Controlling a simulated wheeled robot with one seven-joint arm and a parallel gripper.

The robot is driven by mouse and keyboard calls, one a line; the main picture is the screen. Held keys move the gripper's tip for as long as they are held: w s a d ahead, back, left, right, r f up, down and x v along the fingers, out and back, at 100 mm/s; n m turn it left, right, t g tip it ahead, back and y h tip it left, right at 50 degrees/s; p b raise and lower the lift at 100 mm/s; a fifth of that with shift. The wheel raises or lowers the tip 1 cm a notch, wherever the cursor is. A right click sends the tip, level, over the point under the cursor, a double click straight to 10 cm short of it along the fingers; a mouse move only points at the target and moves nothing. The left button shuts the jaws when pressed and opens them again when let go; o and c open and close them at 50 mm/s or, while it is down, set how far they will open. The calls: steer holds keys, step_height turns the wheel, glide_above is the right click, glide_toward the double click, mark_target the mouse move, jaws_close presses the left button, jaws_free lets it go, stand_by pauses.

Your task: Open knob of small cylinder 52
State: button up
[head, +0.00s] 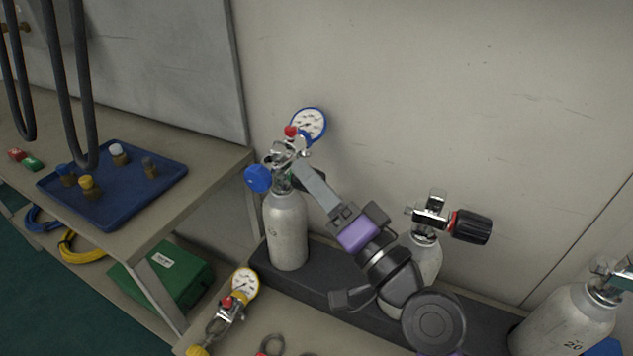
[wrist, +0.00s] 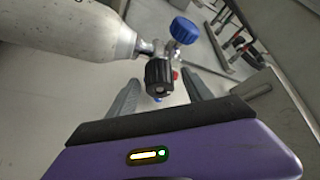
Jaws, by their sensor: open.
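A small grey cylinder (head: 286,232) stands upright in the dark rack, with a valve, a blue knob (head: 258,179) and a blue-rimmed gauge (head: 309,124) on top. I cannot read a number on it. My gripper (head: 304,172) reaches its valve from the right. In the wrist view, the cylinder (wrist: 70,30) lies across the upper left and its black ribbed knob (wrist: 159,75) sits between my two open fingers, with visible gaps on both sides. The blue knob (wrist: 184,30) is beyond it. In the head view my gripper hides most of the black knob.
A second cylinder with a black knob (head: 472,227) stands partly behind my arm. A cylinder marked 20 (head: 565,318) is at the far right. A yellow-rimmed gauge (head: 244,284) sits in front. The table at left bears a blue tray (head: 112,216); a green box (head: 160,278) is below.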

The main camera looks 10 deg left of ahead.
jaws_close()
steer(key=shift+f+n+b, duration=0.3)
steer(key=shift+b, duration=0.8)
steer(key=shift+n+y+b, duration=0.3)
steer(key=shift+n+b, duration=0.2)
steer(key=shift+b, duration=0.65)
steer(key=n+b, duration=0.1)
steer(key=b, duration=0.1)
steer(key=shift+y+b, duration=0.35)
steer(key=shift+y, duration=0.05)
steer(key=shift+r+n, duration=0.2)
steer(key=shift+n, duration=0.2)
jaws_free()
